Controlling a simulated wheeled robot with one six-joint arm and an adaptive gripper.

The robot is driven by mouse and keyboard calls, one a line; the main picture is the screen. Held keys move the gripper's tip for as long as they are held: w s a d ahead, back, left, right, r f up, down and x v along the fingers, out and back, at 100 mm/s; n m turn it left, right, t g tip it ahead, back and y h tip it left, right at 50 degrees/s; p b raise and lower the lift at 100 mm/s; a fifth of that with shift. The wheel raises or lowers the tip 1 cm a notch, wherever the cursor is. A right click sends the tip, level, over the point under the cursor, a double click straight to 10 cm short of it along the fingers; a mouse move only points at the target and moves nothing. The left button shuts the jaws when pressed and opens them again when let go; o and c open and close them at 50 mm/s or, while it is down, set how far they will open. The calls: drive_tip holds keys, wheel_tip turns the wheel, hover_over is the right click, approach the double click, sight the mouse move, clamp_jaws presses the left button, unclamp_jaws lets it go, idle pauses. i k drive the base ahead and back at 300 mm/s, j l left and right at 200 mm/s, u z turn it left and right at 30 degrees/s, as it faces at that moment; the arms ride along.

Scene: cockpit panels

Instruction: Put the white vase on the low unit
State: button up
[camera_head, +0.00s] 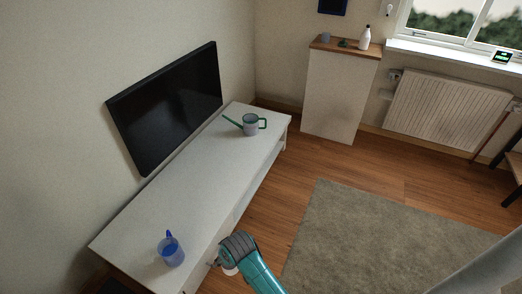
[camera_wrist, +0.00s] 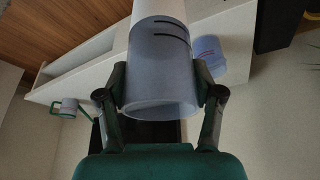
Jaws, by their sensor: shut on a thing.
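My gripper (camera_wrist: 160,88) is shut on a pale cylindrical thing, taken as the white vase (camera_wrist: 158,65), with dark slit marks on its side. Its round end faces the wrist camera and looks grey in shadow. In the head view my gripper (camera_head: 228,268) is low at the bottom, beside the front edge of the low unit, mostly hidden by my wrist; a bit of white shows there. The long white low unit (camera_head: 190,190) stands along the left wall; part of it shows behind the vase in the wrist view (camera_wrist: 100,65).
The middle of the top is clear. A white bottle (camera_head: 365,38) stands on a cabinet (camera_head: 332,95).

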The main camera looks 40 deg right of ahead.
sight(203, 215)
drive_tip(key=i+j+z, duration=0.3)
drive_tip(key=i+z, duration=0.15)
drive_tip(key=i, duration=0.15)
drive_tip(key=i+j+z, duration=0.4)
drive_tip(key=i+j, duration=0.2)
drive_tip(key=i, duration=0.1)
